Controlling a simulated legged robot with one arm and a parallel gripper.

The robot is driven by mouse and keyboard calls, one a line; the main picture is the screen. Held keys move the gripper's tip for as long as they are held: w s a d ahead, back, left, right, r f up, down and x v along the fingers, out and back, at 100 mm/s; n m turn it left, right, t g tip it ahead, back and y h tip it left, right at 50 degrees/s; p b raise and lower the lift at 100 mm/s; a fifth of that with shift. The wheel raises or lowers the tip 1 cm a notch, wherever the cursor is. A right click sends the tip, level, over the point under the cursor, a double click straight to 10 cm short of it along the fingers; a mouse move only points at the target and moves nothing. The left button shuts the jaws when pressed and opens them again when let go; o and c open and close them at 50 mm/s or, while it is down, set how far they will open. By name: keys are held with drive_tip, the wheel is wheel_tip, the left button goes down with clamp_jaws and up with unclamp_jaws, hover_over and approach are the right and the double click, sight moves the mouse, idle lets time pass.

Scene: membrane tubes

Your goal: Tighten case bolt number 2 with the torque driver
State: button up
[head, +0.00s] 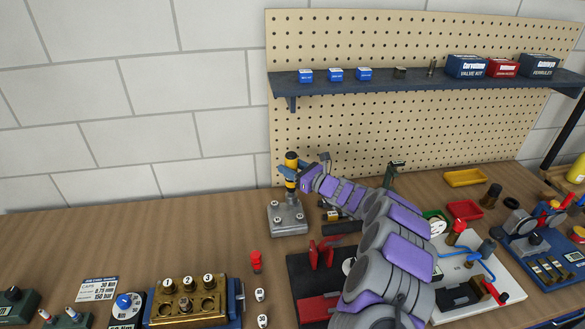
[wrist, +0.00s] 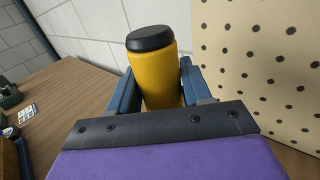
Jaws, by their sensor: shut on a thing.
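The torque driver (head: 291,161), with a yellow handle and black cap, stands upright at the back of the bench. My gripper (head: 290,178) is shut around its handle. In the wrist view the yellow handle (wrist: 160,75) is between the two blue fingers. The driver's lower end is over a grey metal block (head: 288,218); I cannot tell whether it is seated in it or just above. The brass case (head: 187,308) is at the front left, with bolts under round number tags. The number 2 tag (head: 187,281) is in the middle.
Left of the brass case are a dial marked Nm (head: 124,306) and a label card (head: 97,289). A red-topped piece (head: 256,261) stands right of the case. A pegboard shelf (head: 420,82) is behind. My arm covers part of the bench's middle. The back left bench is clear.

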drive_tip(key=d, duration=0.3)
drive_tip(key=shift+d+f, duration=0.1)
drive_tip(key=shift+d, duration=0.1)
idle(1.5)
drive_tip(key=shift+a+f, duration=0.2)
drive_tip(key=shift+f, duration=0.1)
idle(0.8)
drive_tip(key=shift+r, duration=0.25)
idle(3.1)
wheel_tip(320, 180, up, 6)
drive_tip(key=p, duration=0.2)
drive_tip(key=shift+p, duration=0.3)
idle(0.4)
